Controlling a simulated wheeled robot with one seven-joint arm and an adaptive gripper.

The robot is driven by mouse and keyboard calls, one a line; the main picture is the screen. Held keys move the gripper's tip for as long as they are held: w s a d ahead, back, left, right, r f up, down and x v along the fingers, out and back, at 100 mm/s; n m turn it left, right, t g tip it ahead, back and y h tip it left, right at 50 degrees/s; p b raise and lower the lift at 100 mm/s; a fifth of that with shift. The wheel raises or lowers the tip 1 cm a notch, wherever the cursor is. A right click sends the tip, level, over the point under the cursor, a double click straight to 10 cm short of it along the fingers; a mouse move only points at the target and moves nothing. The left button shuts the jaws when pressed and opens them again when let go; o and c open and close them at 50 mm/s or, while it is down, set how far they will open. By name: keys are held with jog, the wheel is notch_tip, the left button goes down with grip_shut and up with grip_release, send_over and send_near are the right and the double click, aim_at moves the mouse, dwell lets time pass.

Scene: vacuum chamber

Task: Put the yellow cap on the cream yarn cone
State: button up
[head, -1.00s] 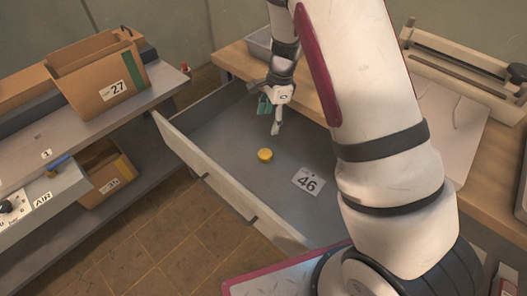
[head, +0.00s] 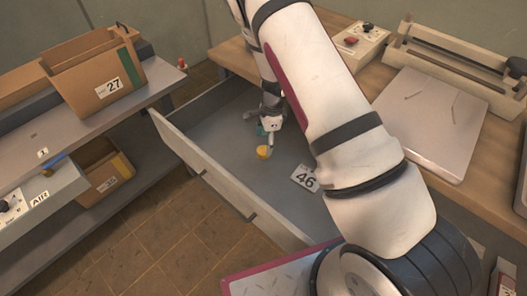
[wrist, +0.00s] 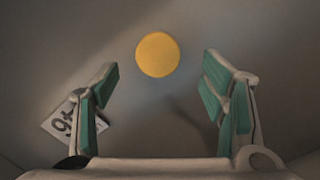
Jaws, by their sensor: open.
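The yellow cap (head: 263,152) lies on the floor of the open drawer. In the wrist view the cap (wrist: 158,55) is a plain yellow disc, centred between my fingers but beyond their tips. My gripper (head: 265,138) is inside the drawer, just beside and above the cap. Its green-padded fingers (wrist: 160,85) are apart with nothing between them. I cannot see the cream yarn cone in either view.
The drawer (head: 215,170) has a pale front wall around my gripper. A card marked 46 (head: 305,178) lies in it, right of the cap. A workbench (head: 345,75) stands behind. Boxes (head: 95,75) sit on the left shelf.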

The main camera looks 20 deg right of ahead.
aim_at(264, 150)
jog(key=f, duration=0.4)
jog(key=shift+s+a+f, duration=0.1)
jog(key=shift+a+f, duration=0.1)
jog(key=shift+a, duration=0.15)
jog(key=c, duration=0.9)
jog(key=shift+r, duration=0.1)
jog(key=shift+c, duration=0.2)
